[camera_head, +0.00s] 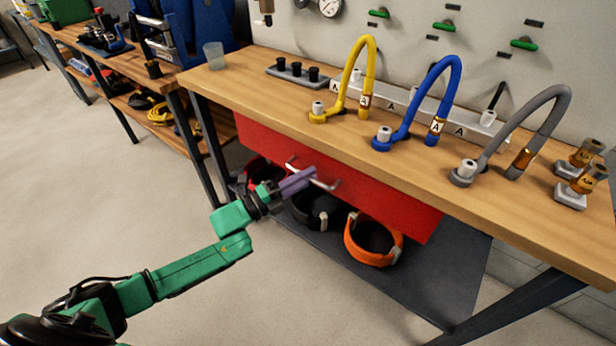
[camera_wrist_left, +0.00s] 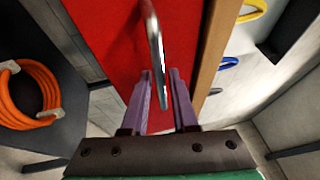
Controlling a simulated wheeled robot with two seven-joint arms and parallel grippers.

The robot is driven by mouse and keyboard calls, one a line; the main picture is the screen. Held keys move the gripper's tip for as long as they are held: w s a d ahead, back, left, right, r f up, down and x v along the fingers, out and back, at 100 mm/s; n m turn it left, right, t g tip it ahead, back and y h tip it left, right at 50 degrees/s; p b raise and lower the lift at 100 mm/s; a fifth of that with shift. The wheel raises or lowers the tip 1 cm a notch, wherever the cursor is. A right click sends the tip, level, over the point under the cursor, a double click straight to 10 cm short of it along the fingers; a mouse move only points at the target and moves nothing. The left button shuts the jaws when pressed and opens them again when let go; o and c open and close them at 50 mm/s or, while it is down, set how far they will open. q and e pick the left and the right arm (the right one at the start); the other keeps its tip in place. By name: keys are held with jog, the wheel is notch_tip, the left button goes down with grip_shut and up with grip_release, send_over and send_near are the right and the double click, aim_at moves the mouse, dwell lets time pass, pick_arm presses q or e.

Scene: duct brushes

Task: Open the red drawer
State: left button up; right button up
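The red drawer (camera_head: 385,195) sits under the front of the wooden workbench; its red front also fills the upper middle of the left wrist view (camera_wrist_left: 110,35). Its front looks close under the benchtop edge, with no open gap visible. A metal bar handle (camera_head: 328,185) stands out from it and shows in the left wrist view (camera_wrist_left: 153,35). My left gripper (camera_head: 300,180) is at the handle. In the left wrist view its two purple fingers (camera_wrist_left: 160,85) are apart, with the handle bar between their tips. Contact cannot be told. My right gripper is not in view.
The benchtop (camera_head: 250,85) carries a yellow hose (camera_head: 370,70), a blue hose (camera_head: 447,75), a grey hose (camera_head: 545,115) and a clear cup (camera_head: 214,55). Below the drawer, a dark shelf (camera_head: 430,285) holds an orange coil (camera_head: 372,255) and other rings. Floor at left is clear.

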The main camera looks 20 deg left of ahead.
pick_arm(q)
jog(key=shift+w+d+r, duration=0.1)
jog(key=shift+w+d, duration=0.1)
jog(key=shift+d, duration=0.05)
grip_shut()
dwell(1.3)
